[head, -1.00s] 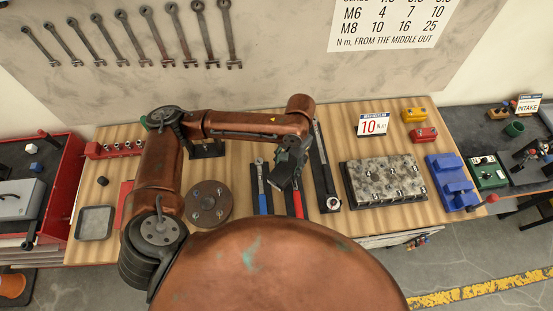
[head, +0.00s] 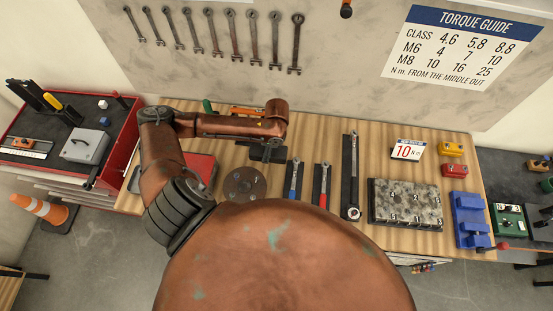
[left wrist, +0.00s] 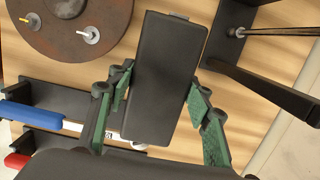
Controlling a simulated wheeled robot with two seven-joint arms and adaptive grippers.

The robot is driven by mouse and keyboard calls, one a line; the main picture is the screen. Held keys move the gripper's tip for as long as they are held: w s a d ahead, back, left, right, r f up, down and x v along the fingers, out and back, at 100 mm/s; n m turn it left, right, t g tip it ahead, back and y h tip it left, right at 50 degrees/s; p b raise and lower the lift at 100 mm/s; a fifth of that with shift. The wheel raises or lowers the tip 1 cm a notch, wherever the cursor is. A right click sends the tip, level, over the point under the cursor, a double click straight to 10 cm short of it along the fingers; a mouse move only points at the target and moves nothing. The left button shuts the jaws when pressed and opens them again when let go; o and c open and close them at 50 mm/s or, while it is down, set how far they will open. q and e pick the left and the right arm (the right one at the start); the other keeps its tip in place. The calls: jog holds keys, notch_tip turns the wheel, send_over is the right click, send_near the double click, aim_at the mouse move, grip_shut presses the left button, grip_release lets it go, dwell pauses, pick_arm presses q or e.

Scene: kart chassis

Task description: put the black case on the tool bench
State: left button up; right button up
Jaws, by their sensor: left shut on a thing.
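The black case (left wrist: 165,75) is a dark, flat, oblong block in the left wrist view. My left gripper (left wrist: 160,112) has its green fingers on both sides of the case and is shut on it. In the head view my left gripper (head: 272,150) is over the back middle of the wooden bench (head: 330,140), behind the blue-handled wrench. The case is hard to tell apart from the dark parts there. Whether it touches the bench top is unclear. My right gripper is not in view.
A round brown plate (head: 245,184) lies left of the blue wrench (head: 294,180) and red wrench (head: 321,185). A long torque wrench (head: 350,175), a grey engine block (head: 405,204) and a blue fixture (head: 469,220) stand to the right. A red tool cabinet (head: 125,140) is at left.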

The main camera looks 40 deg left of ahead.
pick_arm(q)
jog(key=shift+f+p, duration=0.35)
jog(key=shift+f, duration=3.2)
jog(key=o, duration=1.6)
jog(key=shift+s+f, duration=0.1)
jog(key=shift+f, duration=0.05)
jog(key=r, duration=0.4)
jog(key=d+r, duration=0.1)
jog(key=r, duration=0.3)
jog(key=w+r+b, duration=0.1)
jog(key=r, duration=0.3)
jog(key=shift+d+r, duration=0.1)
jog(key=shift+d, duration=0.2)
